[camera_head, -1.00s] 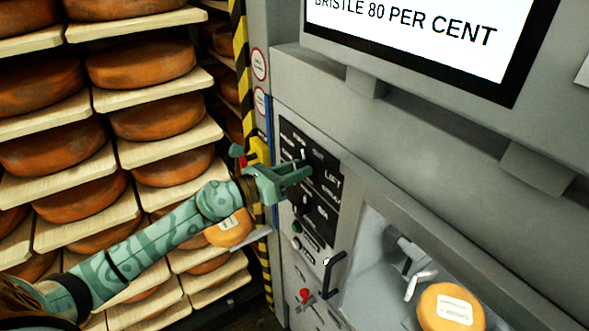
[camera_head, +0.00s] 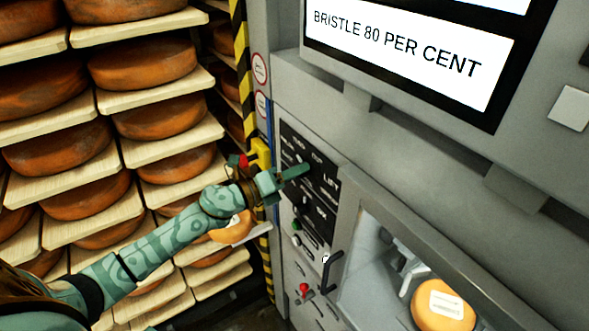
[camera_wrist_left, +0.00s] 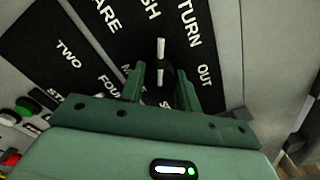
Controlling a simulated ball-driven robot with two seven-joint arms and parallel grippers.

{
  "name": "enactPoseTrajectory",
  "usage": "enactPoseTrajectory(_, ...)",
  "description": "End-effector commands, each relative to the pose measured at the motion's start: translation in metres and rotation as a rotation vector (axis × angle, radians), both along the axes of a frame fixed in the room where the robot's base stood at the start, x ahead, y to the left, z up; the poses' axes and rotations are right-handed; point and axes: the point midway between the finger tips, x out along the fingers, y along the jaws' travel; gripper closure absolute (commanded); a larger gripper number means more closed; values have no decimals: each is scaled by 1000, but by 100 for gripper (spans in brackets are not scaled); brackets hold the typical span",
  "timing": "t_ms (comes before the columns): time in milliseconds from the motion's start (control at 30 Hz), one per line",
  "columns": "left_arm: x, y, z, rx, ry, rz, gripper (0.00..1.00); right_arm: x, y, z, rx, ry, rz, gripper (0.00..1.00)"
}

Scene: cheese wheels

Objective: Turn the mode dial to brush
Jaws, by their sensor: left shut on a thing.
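The mode dial (camera_wrist_left: 166,72) is a dark knob with a white pointer mark on a black panel (camera_wrist_left: 90,32). In the left wrist view its pointer is towards the top, between a word ending in "SH" and the word "TURN". My left gripper (camera_wrist_left: 161,80) is shut on the dial, one finger on each side. In the head view my left gripper (camera_head: 292,174) reaches the upper part of the black control panel (camera_head: 322,212) and hides most of the dial. My right gripper is in neither view.
A screen (camera_head: 405,55) above reads "BRISTLE 80 PER CENT". A cheese wheel (camera_head: 440,305) sits in the machine's opening. Cheese shelves (camera_head: 165,150) stand at the left.

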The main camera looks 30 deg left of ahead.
Motion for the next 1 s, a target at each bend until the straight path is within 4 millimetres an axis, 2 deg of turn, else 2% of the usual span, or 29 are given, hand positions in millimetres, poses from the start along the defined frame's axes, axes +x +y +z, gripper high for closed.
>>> enactPoseTrajectory(667,1,1,0,-63,35,2,90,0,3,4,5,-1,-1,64)
enactPoseTrajectory(700,1,1,0,-63,35,2,62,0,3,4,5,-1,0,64)
enactPoseTrajectory(767,1,1,0,-63,35,2,46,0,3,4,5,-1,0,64)
enactPoseTrajectory(1000,0,0,0,-62,36,1,46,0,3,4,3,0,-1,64)
